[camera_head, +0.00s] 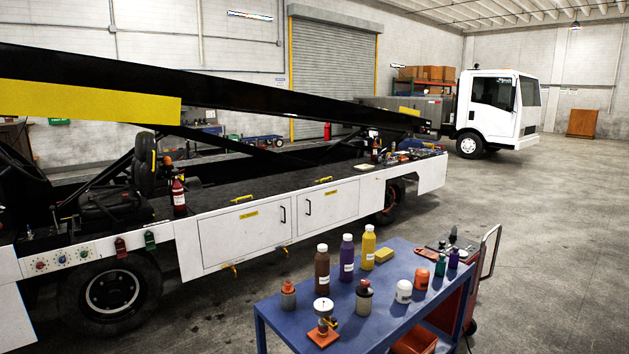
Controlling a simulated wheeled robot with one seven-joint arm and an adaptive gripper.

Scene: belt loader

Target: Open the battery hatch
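The white belt loader (185,250) stands across the left and middle of the view. Its side has two white hatch doors next to each other, the left hatch (235,240) and the right hatch (335,205). Both look closed and flush with the side. The left hatch has a black handle (283,213) near its right edge, and the right hatch has a black handle (308,207) near its left edge. Small yellow labels are too small to read, so I cannot tell which is the battery hatch. My gripper is not in view.
A blue table (385,328) with bottles, jars and small tools stands in front of the loader at lower right. A red cart (487,270) is beside it. Open concrete floor (545,210) lies to the right. A white truck (497,108) is at the back.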

